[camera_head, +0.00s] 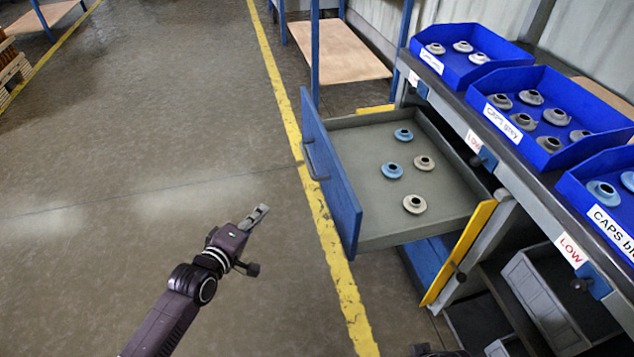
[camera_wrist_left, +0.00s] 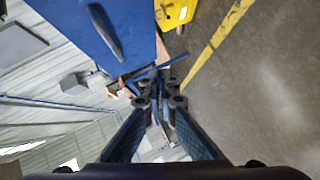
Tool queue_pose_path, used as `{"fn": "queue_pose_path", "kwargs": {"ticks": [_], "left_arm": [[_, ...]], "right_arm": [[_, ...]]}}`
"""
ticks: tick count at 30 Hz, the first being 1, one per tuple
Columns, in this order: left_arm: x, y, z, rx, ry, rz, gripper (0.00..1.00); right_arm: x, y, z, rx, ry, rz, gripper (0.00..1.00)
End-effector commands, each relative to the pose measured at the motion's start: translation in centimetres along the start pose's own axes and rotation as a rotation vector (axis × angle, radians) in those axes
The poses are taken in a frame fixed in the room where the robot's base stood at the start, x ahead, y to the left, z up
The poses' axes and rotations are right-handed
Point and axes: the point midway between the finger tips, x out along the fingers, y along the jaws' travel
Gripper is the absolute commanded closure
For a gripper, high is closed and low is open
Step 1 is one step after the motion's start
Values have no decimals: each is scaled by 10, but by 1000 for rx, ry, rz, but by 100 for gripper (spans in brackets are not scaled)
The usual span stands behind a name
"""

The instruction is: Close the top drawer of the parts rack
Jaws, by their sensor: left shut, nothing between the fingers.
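The top drawer (camera_head: 362,205) of the parts rack (camera_head: 478,120) stands pulled far out to the left in the head view. Its blue front panel (camera_head: 334,180) carries a dark handle (camera_head: 312,160). Inside lie two blue caps and two cream caps, spaced apart. My left gripper (camera_head: 262,212) is shut and empty, in the air to the left of the blue front and apart from it. In the left wrist view the closed fingers (camera_wrist_left: 158,88) show, with the blue front (camera_wrist_left: 85,30) and its handle (camera_wrist_left: 104,30) at the upper left.
Blue bins (camera_head: 548,88) of caps stand on the rack top. A yellow panel (camera_head: 458,255) sticks out beside the drawer's near side. Grey bins (camera_head: 540,292) sit lower right. A yellow floor line (camera_head: 335,262) passes by the drawer. The floor (camera_head: 150,130) at left is clear.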

Motion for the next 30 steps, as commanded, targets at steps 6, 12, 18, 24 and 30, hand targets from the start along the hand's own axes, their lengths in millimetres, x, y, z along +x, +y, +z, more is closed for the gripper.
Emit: {"fn": "queue_pose_path", "kwargs": {"ticks": [6,12,18,24,30], "left_arm": [[2,70,13,-196,-57,218,100],[-8,105,19,-281,-102,298,100],[0,114,20,-294,-108,308,100],[26,122,22,-291,-107,307,100],[54,131,23,-291,-107,307,100]], "right_arm": [[-19,2,0,4,40,6,36],[-39,2,2,5,52,8,36],[-42,1,-12,3,104,6,36],[-41,-3,-50,-2,252,0,36],[-48,-8,-94,-8,424,-10,36]]}}
